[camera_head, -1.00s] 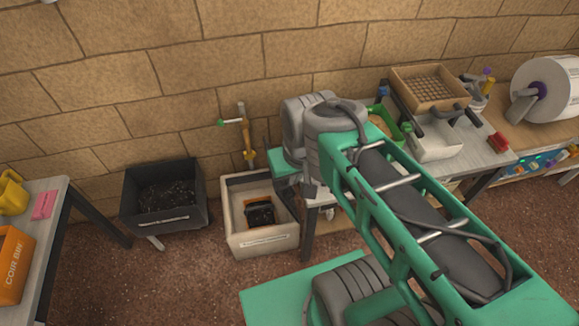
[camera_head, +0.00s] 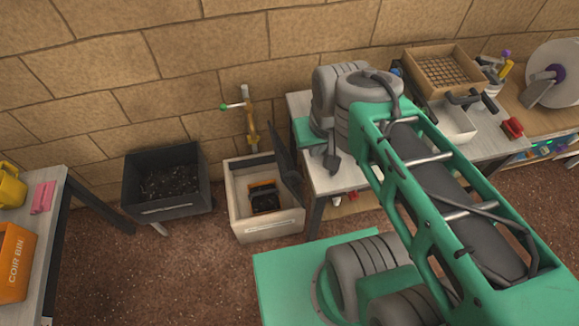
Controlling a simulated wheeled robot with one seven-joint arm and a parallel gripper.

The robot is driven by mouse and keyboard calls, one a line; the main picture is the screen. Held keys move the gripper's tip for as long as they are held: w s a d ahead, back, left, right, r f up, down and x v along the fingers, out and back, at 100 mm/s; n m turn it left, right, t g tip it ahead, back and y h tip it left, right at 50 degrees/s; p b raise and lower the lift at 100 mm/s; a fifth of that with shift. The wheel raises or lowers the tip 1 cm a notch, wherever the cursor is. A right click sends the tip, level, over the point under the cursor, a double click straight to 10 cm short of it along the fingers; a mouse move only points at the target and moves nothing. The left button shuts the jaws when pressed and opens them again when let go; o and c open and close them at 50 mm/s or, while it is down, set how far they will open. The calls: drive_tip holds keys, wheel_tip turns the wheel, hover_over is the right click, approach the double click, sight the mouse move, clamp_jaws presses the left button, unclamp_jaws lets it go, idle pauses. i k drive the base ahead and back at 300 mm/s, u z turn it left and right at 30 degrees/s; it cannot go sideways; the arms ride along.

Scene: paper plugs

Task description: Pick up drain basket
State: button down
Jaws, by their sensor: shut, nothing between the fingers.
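A small dark basket-like object with an orange rim (camera_head: 264,197) sits inside the pale open box (camera_head: 272,228) on the floor under the brass tap; it looks like the drain basket. My gripper (camera_head: 333,163) shows as a small dark grey shape below my wrist, right of the box and in front of the workbench's left end. It is shut and empty, apart from the basket. My arm hides part of the bench behind it.
A dark panel (camera_head: 286,160) stands at the box's right side. A black bin (camera_head: 168,205) of dark soil stands left of the box. The workbench (camera_head: 345,180) is close on the right. An orange coir bin (camera_head: 15,262) is far left.

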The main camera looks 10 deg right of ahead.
sight(263, 197)
drive_tip(key=u, duration=0.25)
drive_tip(key=k, duration=1.7)
drive_tip(key=z, duration=0.3)
drive_tip(key=i, duration=0.5)
drive_tip(key=u, duration=0.05)
